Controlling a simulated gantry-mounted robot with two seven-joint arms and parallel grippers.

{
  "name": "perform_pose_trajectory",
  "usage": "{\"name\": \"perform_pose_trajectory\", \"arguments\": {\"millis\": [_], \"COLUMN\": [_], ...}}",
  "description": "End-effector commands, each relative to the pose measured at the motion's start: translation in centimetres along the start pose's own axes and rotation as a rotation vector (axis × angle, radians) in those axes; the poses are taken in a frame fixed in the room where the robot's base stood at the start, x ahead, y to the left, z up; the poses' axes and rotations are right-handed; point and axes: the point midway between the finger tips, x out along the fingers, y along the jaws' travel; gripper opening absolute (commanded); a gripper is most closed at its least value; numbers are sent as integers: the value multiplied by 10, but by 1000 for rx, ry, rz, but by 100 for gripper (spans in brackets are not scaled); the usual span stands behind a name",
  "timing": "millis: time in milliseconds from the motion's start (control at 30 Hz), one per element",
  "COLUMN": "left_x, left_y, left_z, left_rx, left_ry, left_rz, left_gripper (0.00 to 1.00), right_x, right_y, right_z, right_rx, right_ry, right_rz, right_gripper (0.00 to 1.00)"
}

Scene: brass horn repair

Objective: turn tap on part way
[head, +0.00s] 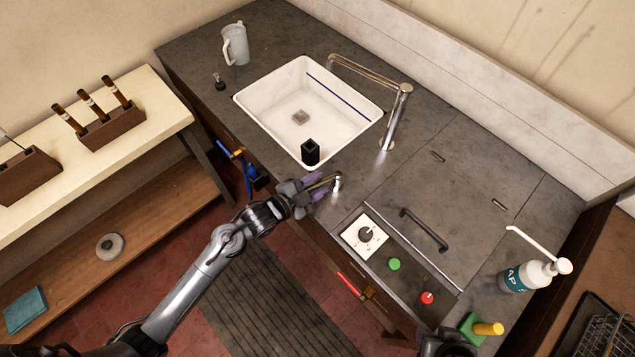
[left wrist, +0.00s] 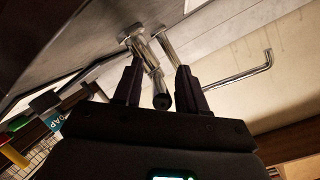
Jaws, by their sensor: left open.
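The chrome tap has a tall spout (head: 395,118) with its arm reaching over the white sink (head: 270,98). A small chrome tap control (head: 337,185) stands on the counter right of the sink's front corner. My left gripper (head: 322,188) is beside this control, low over the counter's front edge. In the left wrist view the open left gripper (left wrist: 156,72) has a chrome lever (left wrist: 158,82) with a dark round end between its two fingers. I cannot tell whether the fingers touch it. No water shows from the spout. My right gripper's jaws are not visible.
A black square holder (head: 310,152) stands at the sink's near edge. A white dial panel (head: 363,236), green button (head: 394,264) and red button (head: 427,297) lie to the right. A soap bottle (head: 530,276) and grey jug (head: 235,44) stand on the counter (head: 440,130).

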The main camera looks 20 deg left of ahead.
Motion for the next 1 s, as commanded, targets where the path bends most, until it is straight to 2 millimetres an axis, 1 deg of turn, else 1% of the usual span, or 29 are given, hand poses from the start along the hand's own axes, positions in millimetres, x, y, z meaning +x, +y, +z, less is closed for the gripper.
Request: {"name": "perform_pose_trajectory", "arguments": {"millis": [133, 400, 467, 633, 700, 1000], "left_x": [6, 7, 7, 7, 7, 8], "left_y": [0, 0, 0, 0, 0, 1], "left_z": [0, 0, 0, 0, 0, -1], "left_rx": [1, 0, 0, 0, 0, -1], "left_ry": [0, 0, 0, 0, 0, -1], "left_rz": [0, 0, 0, 0, 0, -1], "left_gripper": [41, 41, 34, 8, 0, 0], "right_x": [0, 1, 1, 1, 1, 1], "right_y": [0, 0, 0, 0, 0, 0], "right_z": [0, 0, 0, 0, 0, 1], "right_rx": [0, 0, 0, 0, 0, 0], "right_ry": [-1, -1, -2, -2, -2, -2], "right_rz": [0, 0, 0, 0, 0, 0], "right_gripper": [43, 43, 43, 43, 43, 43]}}
